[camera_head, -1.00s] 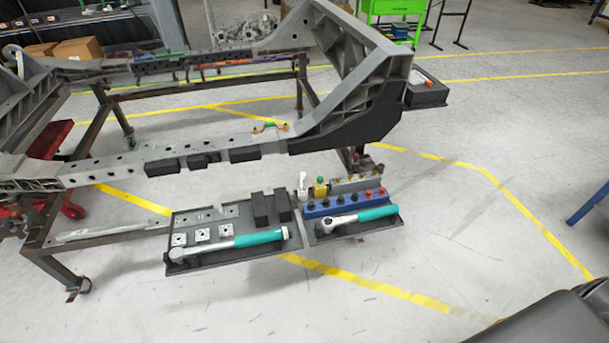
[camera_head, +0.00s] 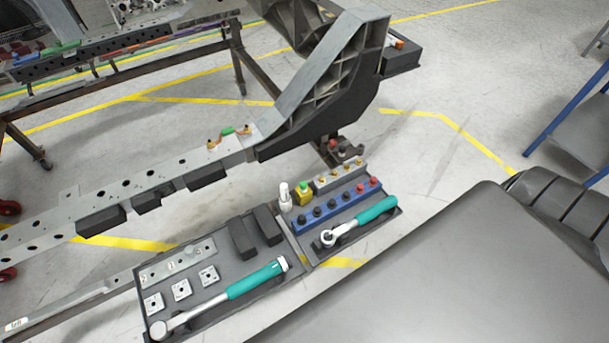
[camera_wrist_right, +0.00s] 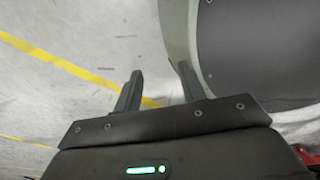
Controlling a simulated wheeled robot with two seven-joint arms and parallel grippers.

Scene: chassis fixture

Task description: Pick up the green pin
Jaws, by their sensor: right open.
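A small green piece (camera_head: 228,131) with orange-brown ends lies on top of the grey chassis rail (camera_head: 150,181), near the foot of the upright bracket. Another green-topped piece (camera_head: 303,185) sits on a yellow block in the right tray; which of these is the green pin I cannot tell for sure. My right gripper (camera_wrist_right: 160,75) shows in the right wrist view, open, with nothing between its fingers, over bare floor. Neither green piece shows in that view. My left gripper is in neither view.
A left tray (camera_head: 240,265) holds a teal-handled wrench (camera_head: 255,279), square plates and black blocks. Beside it, a right tray (camera_head: 331,258) holds a blue socket rack (camera_head: 338,206), a white bottle (camera_head: 284,197) and a teal-handled ratchet (camera_head: 373,212). Open floor lies right of the bracket.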

